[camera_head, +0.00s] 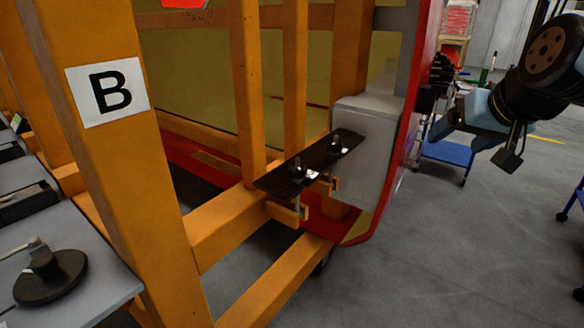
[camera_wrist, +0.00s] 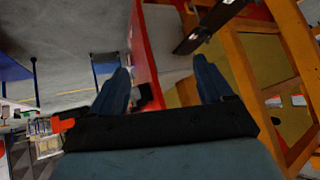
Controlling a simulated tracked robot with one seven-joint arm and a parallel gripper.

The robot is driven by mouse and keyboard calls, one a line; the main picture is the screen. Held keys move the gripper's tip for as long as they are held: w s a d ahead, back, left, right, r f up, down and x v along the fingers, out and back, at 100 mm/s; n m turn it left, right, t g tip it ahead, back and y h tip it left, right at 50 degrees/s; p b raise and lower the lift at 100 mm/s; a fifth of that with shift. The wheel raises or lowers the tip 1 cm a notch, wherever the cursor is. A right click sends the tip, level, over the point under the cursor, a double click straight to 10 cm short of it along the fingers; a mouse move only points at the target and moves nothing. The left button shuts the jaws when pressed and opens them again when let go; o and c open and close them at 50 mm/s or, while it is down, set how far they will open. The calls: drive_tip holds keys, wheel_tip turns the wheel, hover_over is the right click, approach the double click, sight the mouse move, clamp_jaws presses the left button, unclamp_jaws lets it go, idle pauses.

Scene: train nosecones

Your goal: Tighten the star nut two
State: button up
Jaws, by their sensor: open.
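Two black star nuts stand on upright bolts on a dark plate (camera_head: 270,183) fixed to the orange frame in the head view. The nearer star nut (camera_head: 298,174) and the farther star nut (camera_head: 336,148) each have a small white label beside them, too small to read, so I cannot tell which is number two. My gripper (camera_head: 476,143) is open and empty, to the right of the plate and clear of it. In the wrist view, my gripper (camera_wrist: 162,75) has its blue fingers wide apart, and the dark plate (camera_wrist: 213,22) shows beyond them at upper right.
The orange frame (camera_head: 120,170) with a "B" sign (camera_head: 107,91) stands at left. A red and grey nosecone panel (camera_head: 372,150) rises behind the plate, between it and my gripper. A blue cart (camera_head: 448,153) stands behind. The grey floor at right is mostly clear.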

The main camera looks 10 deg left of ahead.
drive_tip(key=s+d+f+g+h, duration=0.1)
drive_tip(key=s+d+f, duration=0.15)
drive_tip(key=s, duration=0.25)
drive_tip(key=s+d+f+g+h, duration=0.2)
drive_tip(key=s+d, duration=0.2)
drive_tip(key=s, duration=0.2)
drive_tip(key=w+d+r+n+t, duration=0.1)
drive_tip(key=w+r+t, duration=0.15)
drive_tip(key=w, duration=0.75)
drive_tip(key=w+d+r+n+t, duration=0.1)
drive_tip(key=w+r+t, duration=0.15)
drive_tip(key=w, duration=0.75)
drive_tip(key=w+a+f+n+t+y, duration=0.1)
drive_tip(key=w+a+n+y, duration=0.2)
drive_tip(key=w+a, duration=0.3)
drive_tip(key=w+a+f+n+t+y, duration=0.1)
drive_tip(key=w+a+n+t+y, duration=0.15)
drive_tip(key=w+a, duration=0.45)
drive_tip(key=w+a+f+n+g+y, duration=0.5)
drive_tip(key=a+f+n+y, duration=0.2)
drive_tip(key=a+y, duration=0.15)
drive_tip(key=n+g+y, duration=0.4)
drive_tip(key=n+g, duration=0.2)
drive_tip(key=g, duration=0.7)
approach(300, 167)
drive_tip(key=shift+m, duration=0.35)
drive_tip(key=x, duration=1.2)
drive_tip(key=shift+w+a+f, duration=0.2)
drive_tip(key=shift+w, duration=0.2)
